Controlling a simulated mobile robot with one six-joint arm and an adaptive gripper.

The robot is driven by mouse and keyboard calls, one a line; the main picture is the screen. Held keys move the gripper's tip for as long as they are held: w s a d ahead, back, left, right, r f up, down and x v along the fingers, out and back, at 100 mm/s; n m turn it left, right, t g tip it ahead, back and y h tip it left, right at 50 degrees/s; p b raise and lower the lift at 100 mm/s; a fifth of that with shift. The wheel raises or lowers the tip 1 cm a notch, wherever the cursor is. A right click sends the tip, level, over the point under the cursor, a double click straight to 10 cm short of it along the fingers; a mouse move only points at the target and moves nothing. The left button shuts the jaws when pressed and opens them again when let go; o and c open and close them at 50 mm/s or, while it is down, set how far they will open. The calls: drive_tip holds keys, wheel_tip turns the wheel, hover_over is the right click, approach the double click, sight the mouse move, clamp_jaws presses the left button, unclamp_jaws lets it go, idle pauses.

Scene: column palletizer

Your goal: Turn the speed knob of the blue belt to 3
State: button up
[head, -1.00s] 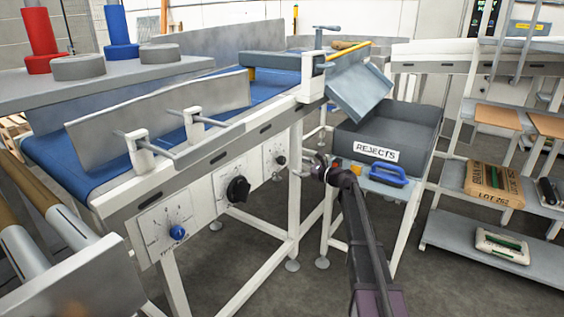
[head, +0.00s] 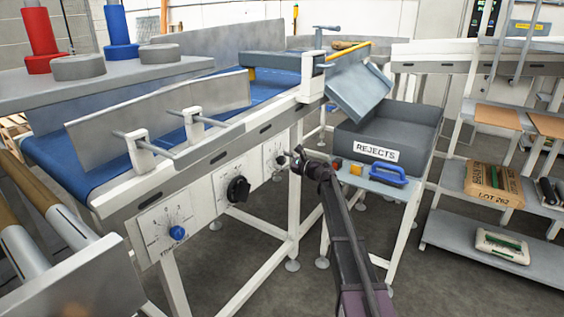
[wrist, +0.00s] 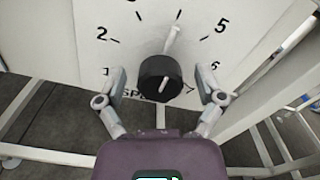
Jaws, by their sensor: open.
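The speed knob (wrist: 160,78) is a black round knob on a white dial plate (wrist: 195,50) below the blue belt (head: 80,160). Its white pointer leans slightly right of straight up, between the 2 and the 5, towards a tick whose numeral is out of frame. The 1, 2, 5 and 6 show; the 3 does not. My gripper (wrist: 162,74) is open, one finger on each side of the knob, with gaps to it. In the head view my gripper (head: 292,158) is at the rightmost dial plate and partly hides it.
A larger black knob (head: 238,189) and a blue knob (head: 177,233) sit on plates to the left. A white frame leg (head: 294,195) stands close by. The REJECTS bin (head: 420,145) and a small table with a blue-handled item (head: 388,174) are at right.

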drive_tip(key=c, duration=1.1)
drive_tip(key=shift+c, duration=0.2)
drive_tip(key=shift+n, duration=0.5)
drive_tip(key=n, duration=0.3)
drive_tip(key=shift+n, duration=2)
drive_tip(key=o, duration=1.1)
drive_tip(key=shift+o, duration=0.2)
